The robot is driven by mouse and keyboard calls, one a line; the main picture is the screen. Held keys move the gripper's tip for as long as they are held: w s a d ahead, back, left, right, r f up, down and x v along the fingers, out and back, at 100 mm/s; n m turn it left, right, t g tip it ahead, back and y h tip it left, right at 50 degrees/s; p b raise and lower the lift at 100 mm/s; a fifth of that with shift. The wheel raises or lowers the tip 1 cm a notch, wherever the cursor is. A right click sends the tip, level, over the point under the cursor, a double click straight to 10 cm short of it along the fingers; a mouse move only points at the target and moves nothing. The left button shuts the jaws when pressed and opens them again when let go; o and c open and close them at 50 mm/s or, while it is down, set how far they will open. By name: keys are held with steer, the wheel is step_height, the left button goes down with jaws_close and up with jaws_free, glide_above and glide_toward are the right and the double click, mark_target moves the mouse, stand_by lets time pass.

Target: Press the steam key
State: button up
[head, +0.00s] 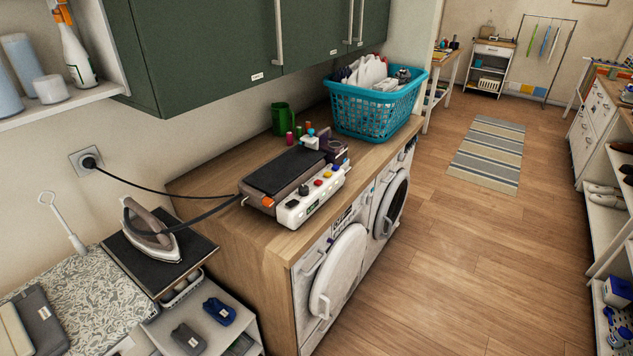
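A machine with a dark flat top (286,170) and a white control panel (314,203) sits on the wooden counter (225,195). The panel faces the room and carries a dark knob (303,190), a red key (318,183), and other small coloured keys beside it. The labels are too small to read, so I cannot tell which one is the steam key. A clothes iron (150,231) stands on a dark board at the lower left. My gripper is not in this view.
A teal laundry basket (376,112) and a green mug (282,119) stand behind the machine. A black cord runs from it to a wall socket (87,162). Green cabinets (215,50) hang above. A washer door (338,270) stands open below. The wooden floor (470,260) is clear.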

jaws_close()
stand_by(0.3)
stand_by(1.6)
